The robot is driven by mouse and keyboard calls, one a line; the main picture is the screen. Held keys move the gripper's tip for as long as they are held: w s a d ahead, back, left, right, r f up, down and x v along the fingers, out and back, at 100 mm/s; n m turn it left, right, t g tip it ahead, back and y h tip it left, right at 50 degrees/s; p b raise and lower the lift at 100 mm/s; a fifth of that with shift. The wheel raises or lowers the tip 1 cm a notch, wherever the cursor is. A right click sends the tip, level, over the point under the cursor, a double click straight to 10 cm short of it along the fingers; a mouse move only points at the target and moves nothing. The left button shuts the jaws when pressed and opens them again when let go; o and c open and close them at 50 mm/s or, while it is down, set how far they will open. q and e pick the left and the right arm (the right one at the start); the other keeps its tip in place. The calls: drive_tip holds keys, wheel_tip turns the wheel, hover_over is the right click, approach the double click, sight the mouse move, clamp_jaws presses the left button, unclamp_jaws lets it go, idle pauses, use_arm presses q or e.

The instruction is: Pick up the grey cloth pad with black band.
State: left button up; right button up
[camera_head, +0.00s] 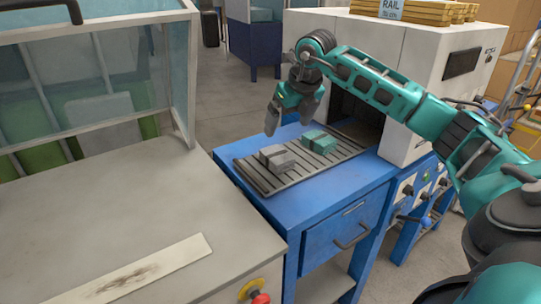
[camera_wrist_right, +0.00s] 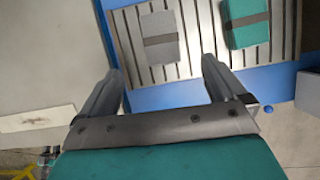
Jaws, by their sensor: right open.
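The grey cloth pad with a black band (camera_head: 277,158) lies on a slatted rack on the blue cabinet in the head view. In the right wrist view the grey pad (camera_wrist_right: 159,37) is near the top, ahead of the fingers. A teal pad with a dark band (camera_head: 319,142) lies to its right; it also shows in the right wrist view (camera_wrist_right: 246,22). My right gripper (camera_head: 288,118) is open and empty, above the rack and apart from both pads; its two fingers show in the right wrist view (camera_wrist_right: 160,88). My left gripper is not in view.
The slatted rack (camera_head: 327,165) sits on the blue cabinet (camera_head: 306,200), partly inside the opening of a white machine (camera_head: 437,45). A pale worktop (camera_head: 120,200) with a stained strip (camera_head: 130,276) is at left. A glazed guard (camera_head: 100,75) stands behind it.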

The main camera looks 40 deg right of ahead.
hover_over(278, 155)
drive_tip(key=s, duration=0.2)
wheel_tip(278, 155, down, 7)
drive_tip(key=shift+w+a+r, duration=0.1)
drive_tip(key=shift+w+a, duration=0.05)
drive_tip(key=shift+x, duration=2.75)
drive_tip(key=shift+c, duration=0.2)
drive_tip(key=c, duration=1)
wheel_tip(278, 155, up, 20)
drive_tip(key=shift+p, duration=0.7)
